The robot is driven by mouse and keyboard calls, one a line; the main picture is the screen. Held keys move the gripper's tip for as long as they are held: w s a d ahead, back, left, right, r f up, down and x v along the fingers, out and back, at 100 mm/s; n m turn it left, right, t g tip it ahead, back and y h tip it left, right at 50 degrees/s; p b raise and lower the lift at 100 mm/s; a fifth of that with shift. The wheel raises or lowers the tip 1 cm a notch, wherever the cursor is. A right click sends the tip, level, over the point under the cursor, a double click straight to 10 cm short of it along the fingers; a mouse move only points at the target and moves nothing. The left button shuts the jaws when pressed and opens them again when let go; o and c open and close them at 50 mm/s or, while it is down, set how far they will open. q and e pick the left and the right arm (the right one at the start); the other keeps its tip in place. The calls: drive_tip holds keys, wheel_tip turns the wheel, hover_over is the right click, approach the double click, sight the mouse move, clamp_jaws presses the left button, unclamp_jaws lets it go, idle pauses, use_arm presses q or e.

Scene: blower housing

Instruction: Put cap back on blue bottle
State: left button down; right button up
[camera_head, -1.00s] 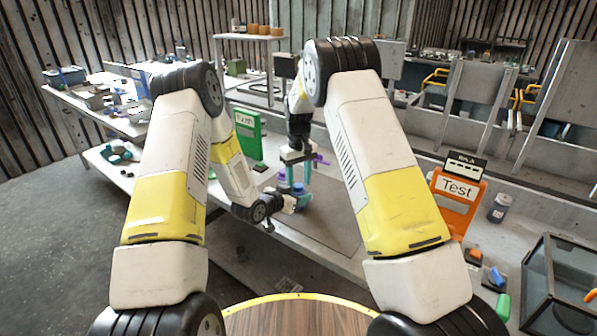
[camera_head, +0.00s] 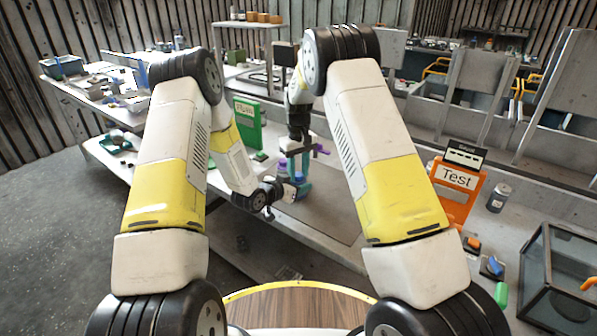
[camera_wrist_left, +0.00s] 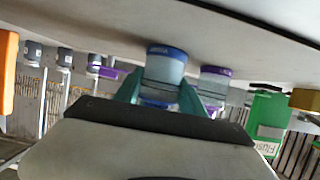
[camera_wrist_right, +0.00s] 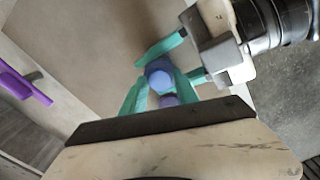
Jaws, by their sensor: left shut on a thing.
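My left gripper (camera_head: 292,188) is shut on the blue bottle (camera_wrist_left: 165,70), its teal fingers on either side of it. This clear bottle has a blue band and stands out in the left wrist view, with a purple-banded bottle (camera_wrist_left: 213,82) beside it. My right gripper (camera_wrist_right: 158,82) is directly above, fingers pointing down, with a round blue cap (camera_wrist_right: 158,72) between its fingertips. The left gripper's fingers also reach in around the bottle there. I cannot tell whether the right fingers touch the cap, or whether the cap is seated on the bottle. A purple cap (camera_wrist_right: 170,100) shows close by.
The bottles are over the grey table (camera_head: 335,215). A green sign (camera_head: 247,122) stands behind them, an orange "Test" sign (camera_head: 457,180) and a grey canister (camera_head: 499,197) to the right. A glass box (camera_head: 565,290) is at the right edge. The table's middle is clear.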

drive_tip(key=shift+o, duration=1.2)
wheel_tip(320, 180, up, 12)
use_arm(q)
drive_tip(key=c, duration=0.6)
unclamp_jaws()
